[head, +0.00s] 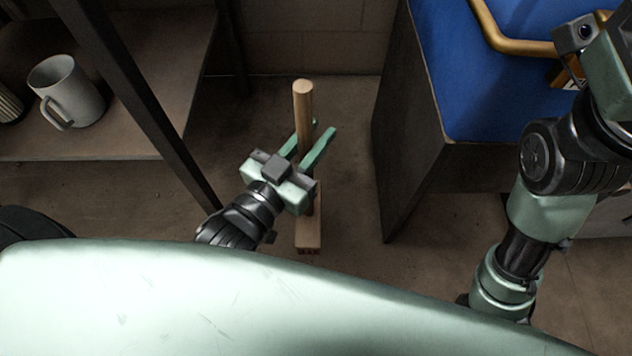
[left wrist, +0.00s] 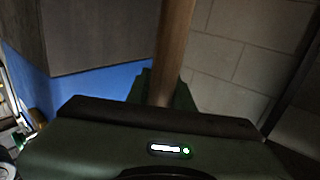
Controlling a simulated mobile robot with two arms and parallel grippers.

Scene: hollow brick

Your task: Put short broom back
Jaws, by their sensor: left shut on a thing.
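The short broom (head: 303,104) has a round light wooden handle and a wooden block head with short bristles at its lower end. It stands roughly upright in the middle of the head view, in the gap between a shelf and a blue-topped cabinet. My left gripper (head: 322,128) is shut on the broom's handle, with its green fingers on either side of it. In the left wrist view the handle (left wrist: 173,45) rises from between the fingers. Part of the broom below the grip is hidden by the gripper. My right arm is at the right, its fingers out of view.
A wooden shelf (head: 150,110) with a dark metal post stands at left, holding a grey mug (head: 70,90). At right is a dark-sided cabinet (head: 405,140) with a blue top (head: 460,80) and a brass-coloured handle (head: 500,35). A block wall (head: 310,45) closes the back.

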